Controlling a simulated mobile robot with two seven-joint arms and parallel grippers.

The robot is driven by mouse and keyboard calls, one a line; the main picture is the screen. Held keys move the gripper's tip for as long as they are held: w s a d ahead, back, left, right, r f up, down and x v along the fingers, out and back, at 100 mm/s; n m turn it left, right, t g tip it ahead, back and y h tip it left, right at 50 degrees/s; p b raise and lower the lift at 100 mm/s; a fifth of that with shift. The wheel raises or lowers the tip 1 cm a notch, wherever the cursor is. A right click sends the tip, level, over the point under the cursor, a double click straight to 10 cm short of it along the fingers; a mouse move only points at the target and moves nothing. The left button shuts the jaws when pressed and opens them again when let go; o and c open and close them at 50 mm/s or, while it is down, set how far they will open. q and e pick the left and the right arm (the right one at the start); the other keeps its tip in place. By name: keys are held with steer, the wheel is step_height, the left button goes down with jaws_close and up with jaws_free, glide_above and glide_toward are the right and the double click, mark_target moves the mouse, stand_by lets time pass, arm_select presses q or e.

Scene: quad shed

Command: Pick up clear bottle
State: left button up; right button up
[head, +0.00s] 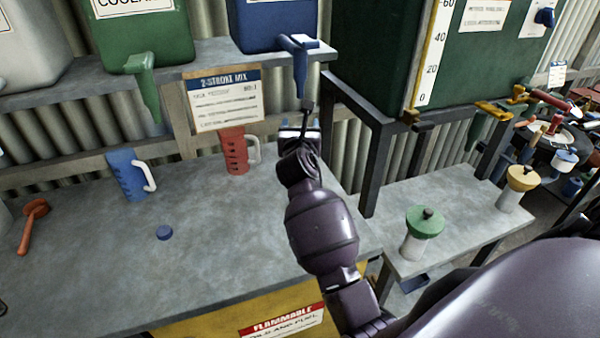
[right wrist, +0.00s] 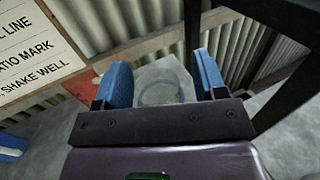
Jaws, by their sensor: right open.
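A pale, see-through shape with a dark ring, which looks like the clear bottle (right wrist: 165,80), shows between the fingers in the right wrist view. My right gripper (right wrist: 163,77) is open, with one blue finger pad on each side of it. I cannot tell whether the pads touch it. In the head view my right gripper (head: 303,122) is at the back right of the bench, and my wrist and forearm hide the bottle there. My left gripper is not in view.
A red jug (head: 234,152) stands just left of my right gripper. A blue jug (head: 126,175) and a small blue cap (head: 164,232) are further left on the grey bench (head: 90,270). A blue tank's tap (head: 299,65) hangs above. A dark frame (head: 375,165) stands close right.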

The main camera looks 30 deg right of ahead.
steer(key=shift+w, duration=0.1)
jaws_close()
stand_by(0.3)
steer(key=shift+r, duration=0.1)
